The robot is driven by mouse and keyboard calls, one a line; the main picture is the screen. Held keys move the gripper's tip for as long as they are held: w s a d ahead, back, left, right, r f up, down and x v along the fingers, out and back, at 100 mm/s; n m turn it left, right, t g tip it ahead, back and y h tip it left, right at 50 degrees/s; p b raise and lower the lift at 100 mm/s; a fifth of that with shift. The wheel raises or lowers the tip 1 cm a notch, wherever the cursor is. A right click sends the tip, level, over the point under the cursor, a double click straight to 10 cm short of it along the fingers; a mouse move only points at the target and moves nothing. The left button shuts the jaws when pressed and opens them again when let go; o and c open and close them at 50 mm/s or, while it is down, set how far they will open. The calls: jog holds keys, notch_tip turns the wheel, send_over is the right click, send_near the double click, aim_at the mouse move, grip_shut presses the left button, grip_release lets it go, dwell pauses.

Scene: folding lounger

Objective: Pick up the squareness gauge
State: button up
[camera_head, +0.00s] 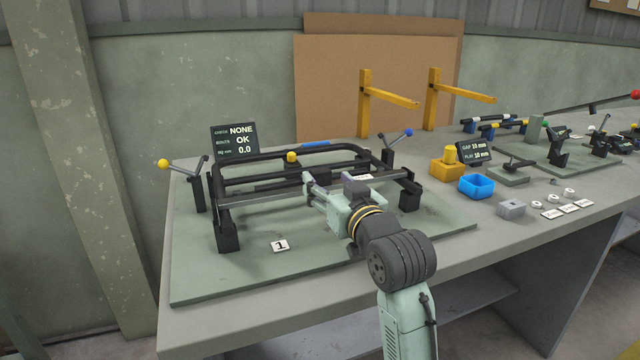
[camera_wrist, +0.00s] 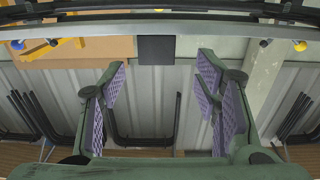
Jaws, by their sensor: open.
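A long thin grey bar (camera_head: 262,197) lies across the front of the black tubular frame in the head view. My gripper (camera_head: 309,187) is at the middle of the bar. In the wrist view my gripper (camera_wrist: 160,68) is open, with purple ridged pads on either side below the block. Nothing is between the pads. My arm hides part of the bar.
The black frame (camera_head: 235,167) stands on a green plate (camera_head: 215,278) with clamps (camera_head: 197,190) at its sides. A display (camera_head: 234,140) reads NONE, OK and 0.0. A blue bin (camera_head: 477,187), a grey block (camera_head: 511,208) and yellow posts (camera_head: 364,105) stand to the right.

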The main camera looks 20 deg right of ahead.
aim_at(323, 175)
jog(key=w+p, duration=0.1)
jog(key=w, duration=0.4)
jog(key=shift+w+d+f+p, duration=0.1)
jog(key=shift+w+f+p, duration=0.05)
jog(key=shift+w+p, duration=0.25)
grip_shut()
dwell(0.4)
